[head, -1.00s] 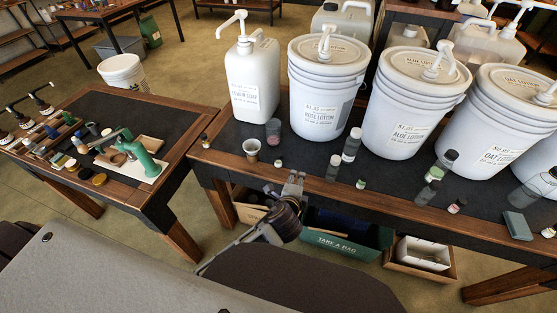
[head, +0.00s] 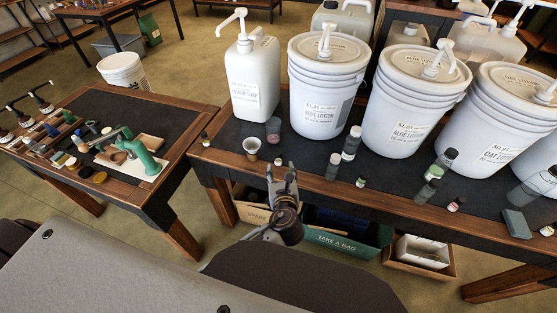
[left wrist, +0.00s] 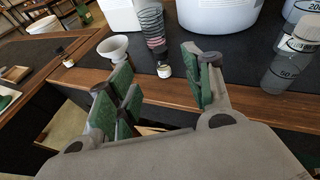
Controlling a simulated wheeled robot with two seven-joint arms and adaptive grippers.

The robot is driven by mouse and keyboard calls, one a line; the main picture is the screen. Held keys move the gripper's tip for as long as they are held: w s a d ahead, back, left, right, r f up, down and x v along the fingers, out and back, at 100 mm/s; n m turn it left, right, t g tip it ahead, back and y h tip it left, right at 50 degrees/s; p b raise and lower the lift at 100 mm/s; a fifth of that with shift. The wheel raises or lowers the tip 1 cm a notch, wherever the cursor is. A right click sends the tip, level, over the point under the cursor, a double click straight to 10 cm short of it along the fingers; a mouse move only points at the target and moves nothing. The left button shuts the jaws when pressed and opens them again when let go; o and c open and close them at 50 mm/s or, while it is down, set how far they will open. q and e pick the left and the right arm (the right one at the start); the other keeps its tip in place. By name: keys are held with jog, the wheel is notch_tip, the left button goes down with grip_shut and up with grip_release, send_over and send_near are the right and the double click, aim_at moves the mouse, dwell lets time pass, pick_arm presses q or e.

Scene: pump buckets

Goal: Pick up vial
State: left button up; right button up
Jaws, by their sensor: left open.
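Several small vials stand on the dark bench top. One small dark-capped vial (left wrist: 163,70) stands upright near the front edge, in front of a ribbed cup, and shows between my fingers in the left wrist view. In the head view this vial (head: 278,161) is just past my fingertips and partly hidden. Another vial (head: 205,139) stands at the bench's left corner and also shows in the left wrist view (left wrist: 66,58). A green-capped vial (head: 361,182) is to the right. My left gripper (head: 282,174) is open and empty at the bench's front edge; its fingers also show in the left wrist view (left wrist: 157,84).
A pale flared cup (head: 252,147) and the ribbed cup (head: 273,128) stand close by. Clear bottles (head: 351,144) are to the right. A lemon soap jug (head: 252,85) and large lotion buckets (head: 322,90) fill the back. Crates (head: 345,240) sit below.

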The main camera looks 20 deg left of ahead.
aim_at(279, 154)
pick_arm(q)
jog(key=shift+m, duration=0.6)
pick_arm(e)
jog(key=shift+w, duration=0.15)
pick_arm(q)
jog(key=shift+a, duration=0.1)
jog(key=x, duration=0.7)
jog(key=shift+x, duration=0.8)
pick_arm(e)
jog(key=shift+w+d+f, duration=0.15)
jog(key=shift+d+f, duration=0.05)
pick_arm(q)
jog(key=shift+w+f, duration=0.1)
jog(key=shift+f+b+x, duration=0.15)
jog(key=shift+b+x, duration=0.1)
jog(key=shift+x, duration=1)
jog(key=shift+f+b+x, duration=0.15)
jog(key=shift+b+x, duration=0.1)
jog(key=shift+x, duration=0.95)
pick_arm(e)
jog(key=shift+d+f, duration=0.25)
jog(key=shift+d, duration=0.05)
